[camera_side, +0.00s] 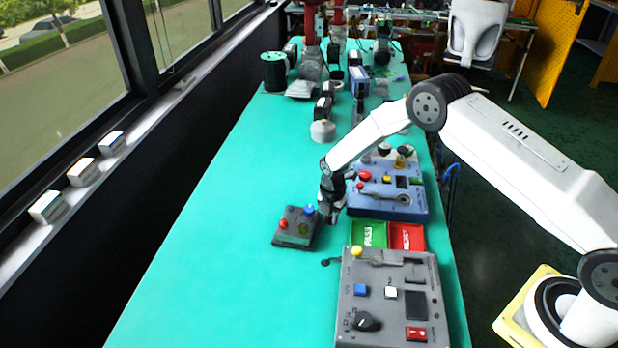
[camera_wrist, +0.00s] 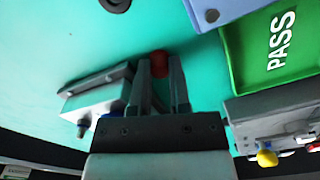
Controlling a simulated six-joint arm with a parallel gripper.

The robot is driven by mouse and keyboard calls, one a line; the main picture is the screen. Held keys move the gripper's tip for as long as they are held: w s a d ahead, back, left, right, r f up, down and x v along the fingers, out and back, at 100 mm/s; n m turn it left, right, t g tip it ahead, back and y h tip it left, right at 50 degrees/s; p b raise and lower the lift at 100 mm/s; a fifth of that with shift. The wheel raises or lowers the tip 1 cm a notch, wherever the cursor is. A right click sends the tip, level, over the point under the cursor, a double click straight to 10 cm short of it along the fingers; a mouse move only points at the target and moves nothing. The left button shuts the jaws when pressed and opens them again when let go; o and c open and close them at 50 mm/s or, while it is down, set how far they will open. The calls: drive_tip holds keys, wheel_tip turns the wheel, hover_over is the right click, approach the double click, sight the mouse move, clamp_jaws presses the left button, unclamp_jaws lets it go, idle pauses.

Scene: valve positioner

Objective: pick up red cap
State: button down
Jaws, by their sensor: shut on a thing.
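A round red cap (camera_wrist: 159,62) shows in the wrist view between the fingertips of my gripper (camera_wrist: 160,82). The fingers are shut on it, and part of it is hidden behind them. Beyond it lies the green table top (camera_wrist: 110,40). In the side view my gripper (camera_side: 332,215) points down low over the table, just right of a small dark box and left of a blue-grey panel. I cannot make out the cap there, nor whether it touches the table.
The small dark box (camera_side: 297,232) has red and blue buttons. Green PASS (camera_side: 369,234) and red (camera_side: 407,236) trays lie to the right. The blue-grey panel (camera_side: 400,208) stands behind, a grey panel (camera_side: 388,325) in front. The table's left side is clear.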

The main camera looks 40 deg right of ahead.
drive_tip(key=shift+r, duration=0.15)
drive_tip(key=shift+r, duration=0.85)
drive_tip(key=s+r, duration=1.1)
drive_tip(key=s, duration=0.3)
drive_tip(key=shift+w, duration=0.1)
drive_tip(key=shift+m, duration=0.6)
drive_tip(key=shift+w+a+f, duration=0.2)
drive_tip(key=shift+w+a, duration=1.2)
drive_tip(key=shift+w, duration=2.1)
drive_tip(key=shift+w+a+f, duration=0.2)
drive_tip(key=shift+w+a, duration=1.15)
drive_tip(key=shift+w, duration=2.1)
drive_tip(key=shift+w+a+f, duration=0.2)
drive_tip(key=shift+w+a, duration=1.2)
drive_tip(key=shift+w, duration=2.1)
